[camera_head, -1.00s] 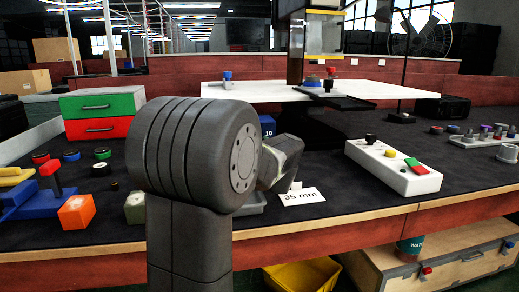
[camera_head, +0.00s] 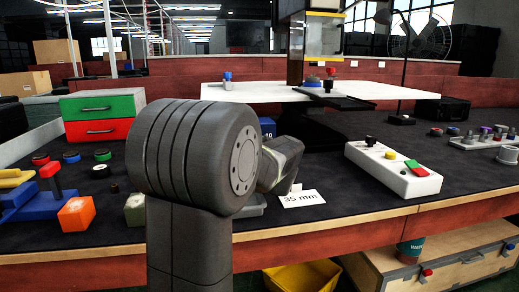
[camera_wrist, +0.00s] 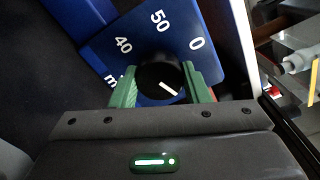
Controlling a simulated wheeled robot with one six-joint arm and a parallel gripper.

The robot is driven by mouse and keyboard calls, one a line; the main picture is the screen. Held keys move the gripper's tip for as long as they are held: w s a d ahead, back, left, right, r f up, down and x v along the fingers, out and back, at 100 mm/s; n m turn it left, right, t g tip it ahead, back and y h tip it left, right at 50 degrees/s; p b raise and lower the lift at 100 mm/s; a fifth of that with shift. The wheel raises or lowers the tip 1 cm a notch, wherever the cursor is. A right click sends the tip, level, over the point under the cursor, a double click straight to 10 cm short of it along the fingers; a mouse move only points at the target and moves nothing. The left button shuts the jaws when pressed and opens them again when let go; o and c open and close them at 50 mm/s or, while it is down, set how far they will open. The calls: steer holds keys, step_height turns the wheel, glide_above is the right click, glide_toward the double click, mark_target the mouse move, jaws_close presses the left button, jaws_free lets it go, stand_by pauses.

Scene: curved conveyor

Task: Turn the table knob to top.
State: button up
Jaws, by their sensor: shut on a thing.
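The table knob (camera_wrist: 160,79) is a round black knob with a white pointer line. It sits on a blue dial plate (camera_wrist: 205,62) marked 40, 50 and 0 in white. In the wrist view the pointer line slants toward the lower right. My gripper (camera_wrist: 161,84) has its two green fingers on either side of the knob, shut on it. In the head view my arm hides the gripper and the knob; only a small piece of the blue plate (camera_head: 267,127) shows behind the arm.
A white "35 mm" card (camera_head: 301,198) lies right of my arm. A white control box (camera_head: 393,169) with buttons stands farther right.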

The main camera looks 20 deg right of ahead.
stand_by(0.3)
steer(key=o, duration=1)
steer(key=shift+s, duration=0.1)
steer(key=p+v, duration=0.2)
steer(key=v, duration=1.1)
steer(key=shift+s+a, duration=0.2)
steer(key=shift+s, duration=0.1)
